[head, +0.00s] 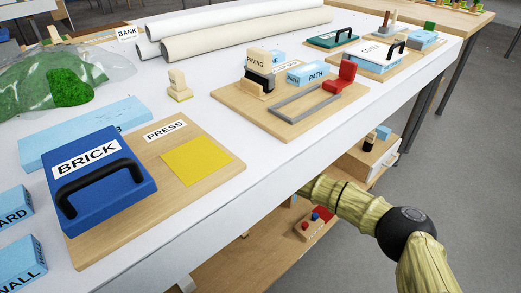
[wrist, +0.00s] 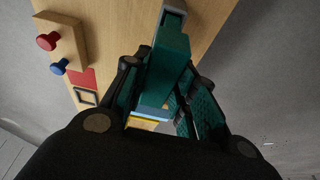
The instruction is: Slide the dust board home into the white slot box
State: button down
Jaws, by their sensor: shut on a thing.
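My gripper (wrist: 162,72) is shut on a dark teal board (wrist: 166,68), probably the dust board, which shows between its two teal-padded fingers in the wrist view. The board's far end meets a grey piece (wrist: 174,7) at the top of the picture; I cannot tell whether they are joined or only overlap. A small light-blue and yellow piece shows low between the fingers. In the head view my gripper is hidden behind the white table's front edge. I cannot pick out the white slot box with certainty in either view.
A lower wooden shelf (head: 255,262) runs under the white table (head: 300,148). On it are a block with red and blue knobs (wrist: 62,42) and a red patch (wrist: 82,76). The upper table holds a blue BRICK press (head: 100,178) and wooden boards. Grey floor lies open at right.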

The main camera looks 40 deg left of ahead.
jog(key=shift+f+b, duration=1.85)
jog(key=shift+f, duration=0.65)
dwell(0.8)
jog(key=c, duration=1.1)
grip_release()
jog(key=shift+r, duration=0.15)
jog(key=shift+w+r+p+v, duration=0.1)
jog(key=shift+w+p+v, duration=0.15)
jog(key=shift+p+v, duration=1.05)
jog(key=shift+w+r+p+v, duration=0.1)
jog(key=shift+w+p+v, duration=0.2)
jog(key=shift+p+v, duration=1)
jog(key=shift+w+r+p+v, duration=0.1)
jog(key=shift+w+p+v, duration=0.15)
jog(key=shift+p+v, duration=1.05)
jog(key=shift+s+r+b, duration=0.1)
jog(key=shift+r+b, duration=0.2)
jog(key=shift+b, duration=0.2)
jog(key=shift+d, duration=0.1)
